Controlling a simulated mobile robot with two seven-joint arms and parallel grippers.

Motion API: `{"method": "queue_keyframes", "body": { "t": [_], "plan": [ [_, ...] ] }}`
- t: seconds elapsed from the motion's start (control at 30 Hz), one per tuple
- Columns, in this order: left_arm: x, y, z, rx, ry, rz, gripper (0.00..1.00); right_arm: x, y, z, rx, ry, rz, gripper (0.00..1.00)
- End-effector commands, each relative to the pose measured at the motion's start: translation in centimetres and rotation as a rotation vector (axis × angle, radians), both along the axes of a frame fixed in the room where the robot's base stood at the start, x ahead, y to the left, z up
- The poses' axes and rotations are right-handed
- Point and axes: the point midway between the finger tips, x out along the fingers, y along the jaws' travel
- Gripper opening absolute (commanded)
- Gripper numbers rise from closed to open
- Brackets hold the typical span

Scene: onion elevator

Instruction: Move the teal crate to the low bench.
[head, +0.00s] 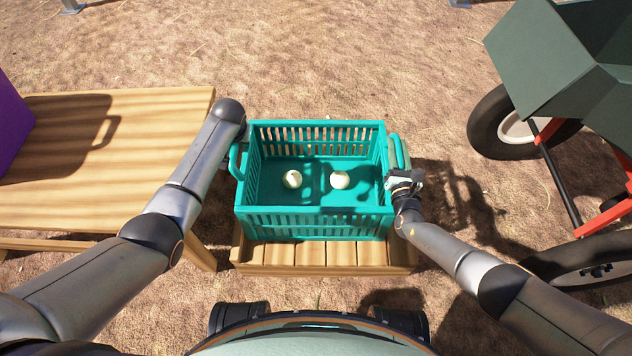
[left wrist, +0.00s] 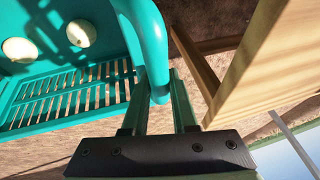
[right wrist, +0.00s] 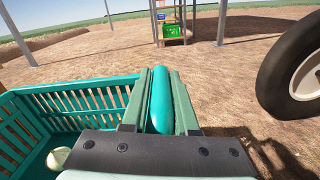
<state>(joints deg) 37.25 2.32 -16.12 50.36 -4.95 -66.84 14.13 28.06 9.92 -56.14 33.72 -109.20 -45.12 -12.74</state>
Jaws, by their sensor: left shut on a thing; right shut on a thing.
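The teal crate (head: 315,222) is upright, over or on the low bench (head: 310,257), a slatted wooden one in front of me. I cannot tell whether it touches the slats. Two pale onions (head: 292,179) (head: 340,180) lie on its floor. My left gripper (left wrist: 160,88) is shut on the crate's left side handle (left wrist: 146,35); in the head view my arm mostly hides this gripper. My right gripper (right wrist: 160,95) is shut on the right side handle (right wrist: 160,98), which also shows in the head view (head: 396,150).
A higher wooden table (head: 110,150) stands close at the left, with a purple object (head: 12,125) on it. A dark green cart (head: 545,50) with large wheels stands at the right. Bare ground lies beyond the crate. A green crate (right wrist: 175,37) stands far off.

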Motion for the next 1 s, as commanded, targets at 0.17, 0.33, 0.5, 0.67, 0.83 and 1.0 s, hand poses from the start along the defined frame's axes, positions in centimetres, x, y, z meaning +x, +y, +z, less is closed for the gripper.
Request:
{"method": "queue_keyframes", "body": {
  "t": [0.17,0.33,0.5,0.67,0.83,1.0],
  "plan": [
    [0.0,0.0,0.0,0.001,0.000,0.000,0.00,0.0,-0.1,-0.1,-0.005,0.001,0.000,0.00],
    [0.0,0.1,0.0,0.001,0.000,0.000,0.00,0.0,-0.1,-0.1,-0.006,0.001,0.000,0.00],
    [0.0,0.1,0.0,0.001,0.000,0.000,0.00,0.0,-0.1,-0.1,-0.007,0.001,0.000,0.00],
    [0.0,0.1,0.0,0.001,0.000,0.000,0.00,0.0,-0.2,-0.1,-0.007,0.001,0.000,0.00],
    [0.2,0.1,0.4,0.001,-0.006,-0.001,0.00,0.1,-0.1,0.4,-0.007,-0.006,0.000,0.00],
    [0.2,0.1,1.1,0.002,-0.006,0.000,0.00,0.1,-0.1,1.1,-0.007,-0.006,0.000,0.00]
  ]
}}
